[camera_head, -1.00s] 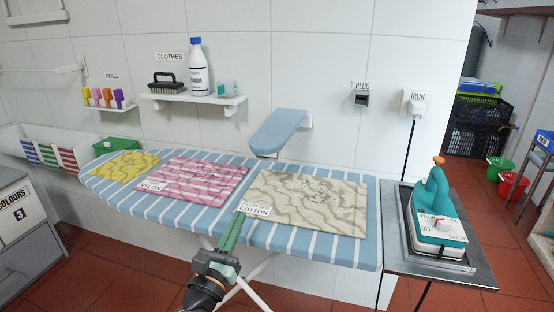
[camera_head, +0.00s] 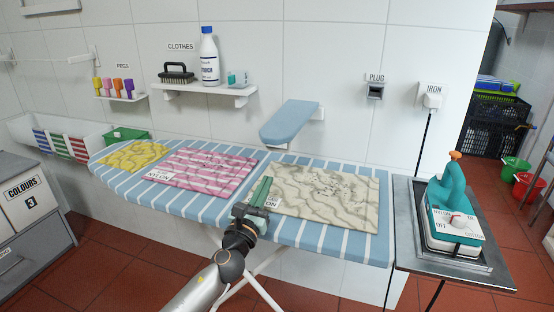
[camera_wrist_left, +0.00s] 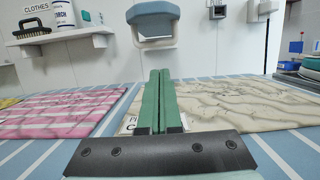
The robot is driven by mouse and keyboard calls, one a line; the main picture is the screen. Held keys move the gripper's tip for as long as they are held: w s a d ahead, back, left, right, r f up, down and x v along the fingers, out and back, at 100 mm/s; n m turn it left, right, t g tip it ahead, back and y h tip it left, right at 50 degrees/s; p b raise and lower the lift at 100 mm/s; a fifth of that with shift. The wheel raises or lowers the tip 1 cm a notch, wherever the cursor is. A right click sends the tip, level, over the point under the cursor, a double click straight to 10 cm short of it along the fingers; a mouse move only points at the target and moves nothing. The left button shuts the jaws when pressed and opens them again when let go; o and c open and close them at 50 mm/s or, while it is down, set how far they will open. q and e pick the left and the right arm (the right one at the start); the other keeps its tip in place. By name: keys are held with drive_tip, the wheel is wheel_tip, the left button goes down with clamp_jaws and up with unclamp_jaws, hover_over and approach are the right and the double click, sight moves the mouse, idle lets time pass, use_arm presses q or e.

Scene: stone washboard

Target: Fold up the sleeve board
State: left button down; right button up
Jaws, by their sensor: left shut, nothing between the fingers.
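The sleeve board (camera_head: 290,122) is a small blue padded board on a white wall bracket, sticking out above the back edge of the ironing board. It also shows in the left wrist view (camera_wrist_left: 154,12), straight ahead and above the fingers. My left gripper (camera_head: 262,185) is shut and empty, with its green fingers together. It is over the ironing board near the left edge of the beige cotton cloth (camera_head: 330,200), in front of and below the sleeve board, apart from it. The fingers partly hide the cotton label. My right gripper is not in view.
The striped ironing board (camera_head: 370,248) carries pink (camera_head: 205,172) and yellow (camera_head: 133,157) cloths. A teal iron (camera_head: 452,215) stands on a metal tray at the right. A wall shelf (camera_head: 205,92) holds a brush, a bottle and a cup, left of the sleeve board.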

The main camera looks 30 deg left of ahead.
use_arm(q)
drive_tip(key=x, duration=0.9)
drive_tip(key=shift+w, duration=0.1)
drive_tip(key=shift+r, duration=0.2)
